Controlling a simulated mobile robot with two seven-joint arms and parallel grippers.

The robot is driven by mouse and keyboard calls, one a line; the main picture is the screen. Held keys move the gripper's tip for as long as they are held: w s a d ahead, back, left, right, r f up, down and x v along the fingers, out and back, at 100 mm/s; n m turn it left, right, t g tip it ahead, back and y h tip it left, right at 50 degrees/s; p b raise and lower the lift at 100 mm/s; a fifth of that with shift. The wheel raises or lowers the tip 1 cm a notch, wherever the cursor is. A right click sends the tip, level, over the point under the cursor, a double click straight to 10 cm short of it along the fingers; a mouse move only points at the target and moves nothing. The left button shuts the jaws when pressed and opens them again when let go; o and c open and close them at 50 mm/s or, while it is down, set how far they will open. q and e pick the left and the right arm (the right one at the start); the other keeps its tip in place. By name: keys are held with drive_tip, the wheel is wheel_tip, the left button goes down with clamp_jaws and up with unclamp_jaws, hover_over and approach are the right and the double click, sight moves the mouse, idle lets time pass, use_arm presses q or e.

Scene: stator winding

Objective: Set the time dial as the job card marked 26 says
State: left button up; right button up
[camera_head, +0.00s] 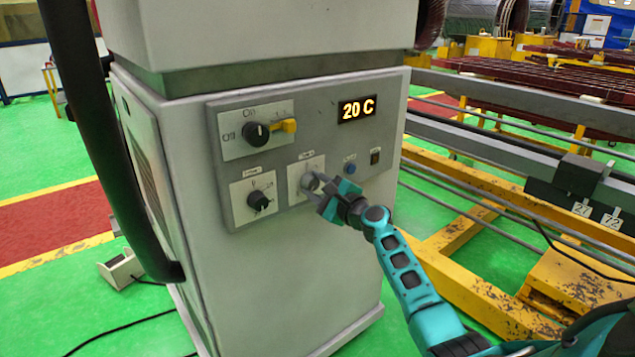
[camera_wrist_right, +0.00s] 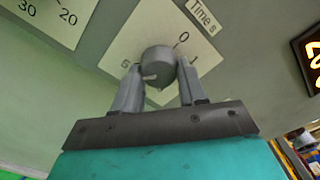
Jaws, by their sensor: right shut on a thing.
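The time dial (camera_wrist_right: 158,62) is a grey round knob on a white plate labelled "Time s", with 0, 1 and 6 visible around it. A pale mark shows on the knob's lower left in the right wrist view; the exact setting is hard to read. In the head view the dial (camera_head: 309,182) is on the cabinet's front panel, partly behind my right gripper (camera_head: 320,190). My right gripper is shut on the dial, one finger on each side. I see no job card marked 26. My left gripper is not in view.
A black knob (camera_head: 258,201) is left of the time dial. Tags look like 27 (camera_head: 581,210) and 72 (camera_head: 611,222) on the right rail.

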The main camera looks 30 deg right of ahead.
drive_tip(key=shift+m, duration=0.7)
drive_tip(key=shift+p, duration=0.3)
drive_tip(key=o, duration=1.1)
drive_tip(key=shift+c, duration=0.2)
drive_tip(key=shift+s, duration=0.1)
drive_tip(key=shift+s, duration=0.3)
drive_tip(key=s+d, duration=0.1)
drive_tip(key=s, duration=1.1)
drive_tip(key=shift+p, duration=0.45)
drive_tip(key=shift+f, duration=0.1)
